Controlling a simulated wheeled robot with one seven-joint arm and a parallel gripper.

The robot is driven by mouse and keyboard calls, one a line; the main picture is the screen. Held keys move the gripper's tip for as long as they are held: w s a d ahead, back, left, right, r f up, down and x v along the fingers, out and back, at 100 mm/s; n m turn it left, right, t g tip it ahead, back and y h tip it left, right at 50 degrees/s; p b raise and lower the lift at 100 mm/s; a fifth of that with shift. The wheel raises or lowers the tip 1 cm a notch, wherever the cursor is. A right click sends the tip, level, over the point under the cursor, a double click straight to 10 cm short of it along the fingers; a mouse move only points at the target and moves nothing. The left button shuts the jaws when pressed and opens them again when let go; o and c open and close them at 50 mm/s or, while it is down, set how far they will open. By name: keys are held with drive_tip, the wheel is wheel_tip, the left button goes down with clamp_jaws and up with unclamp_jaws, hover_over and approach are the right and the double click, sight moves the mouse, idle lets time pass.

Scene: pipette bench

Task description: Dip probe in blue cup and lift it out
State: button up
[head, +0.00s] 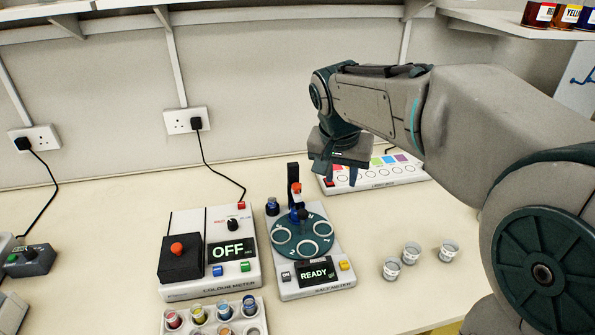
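A red-topped piece with a dark blue lower part, possibly the probe (297,190), stands upright beside a black post at the disc's back edge.
A colour meter (209,284) reading OFF stands left of the disc meter. A light box (345,189) lies behind my gripper.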

drive_tip(key=w+a+f+m+h, duration=0.1)
drive_tip(key=w+a+m, duration=0.2)
drive_tip(key=w+a, duration=0.85)
drive_tip(key=p, duration=0.2)
approach(296, 185)
drive_tip(key=x, duration=0.8)
drive_tip(key=shift+f, duration=0.1)
